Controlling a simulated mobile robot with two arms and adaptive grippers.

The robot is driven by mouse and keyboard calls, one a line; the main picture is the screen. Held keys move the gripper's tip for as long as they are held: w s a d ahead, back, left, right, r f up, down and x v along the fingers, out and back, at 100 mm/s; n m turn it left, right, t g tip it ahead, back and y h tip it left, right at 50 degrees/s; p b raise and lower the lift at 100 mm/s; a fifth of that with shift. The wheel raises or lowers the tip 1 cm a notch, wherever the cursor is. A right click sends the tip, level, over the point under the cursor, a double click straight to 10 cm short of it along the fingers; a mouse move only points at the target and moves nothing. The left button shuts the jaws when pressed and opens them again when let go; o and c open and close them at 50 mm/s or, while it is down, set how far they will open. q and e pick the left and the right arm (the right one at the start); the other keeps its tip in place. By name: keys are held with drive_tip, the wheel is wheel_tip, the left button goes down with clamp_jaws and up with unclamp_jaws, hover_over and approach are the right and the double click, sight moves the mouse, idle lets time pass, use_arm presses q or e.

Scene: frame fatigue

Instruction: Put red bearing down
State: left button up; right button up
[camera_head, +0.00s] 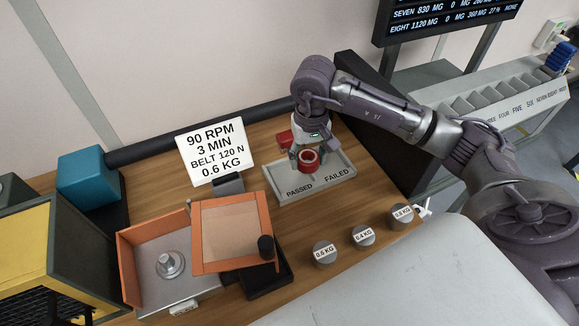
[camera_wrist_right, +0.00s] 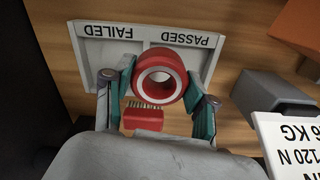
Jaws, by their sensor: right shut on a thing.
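The red bearing (camera_head: 309,160) is a red ring with a pale inner rim and a hollow middle. My right gripper (camera_head: 307,153) is shut on it, with teal fingers on either side. In the right wrist view the bearing (camera_wrist_right: 158,92) sits between those fingers (camera_wrist_right: 158,85). It is over the grey tray (camera_head: 346,180), around the divider between the PASSED and FAILED compartments. Whether it touches the tray I cannot tell. The tray (camera_wrist_right: 92,54) also shows in the right wrist view. My left gripper is not in view.
A red brush (camera_head: 284,137) lies behind the tray. A white sign (camera_head: 214,152) stands left of it. An orange-sided machine (camera_head: 124,262) with an open lid is at front left. Several labelled weights (camera_head: 325,253) stand at the front right. Bare wood lies between tray and weights.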

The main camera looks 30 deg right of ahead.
sight(290, 178)
drive_tip(key=w+a+f, duration=0.2)
drive_tip(key=a, duration=0.1)
drive_tip(key=shift+w+f+p, duration=0.15)
drive_tip(key=shift+w+p, duration=0.25)
drive_tip(key=shift+f, duration=0.2)
wheel_tip(290, 178, down, 3)
drive_tip(key=shift+f+p, duration=0.15)
drive_tip(key=shift+p, duration=0.55)
drive_tip(key=shift+w+f, duration=0.1)
drive_tip(key=shift+f, duration=0.2)
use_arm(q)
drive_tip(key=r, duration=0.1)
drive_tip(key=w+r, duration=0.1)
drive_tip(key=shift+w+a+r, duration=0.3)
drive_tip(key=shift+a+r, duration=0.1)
use_arm(e)
drive_tip(key=shift+f, duration=0.15)
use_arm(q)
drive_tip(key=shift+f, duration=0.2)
use_arm(e)
drive_tip(key=o, duration=1)
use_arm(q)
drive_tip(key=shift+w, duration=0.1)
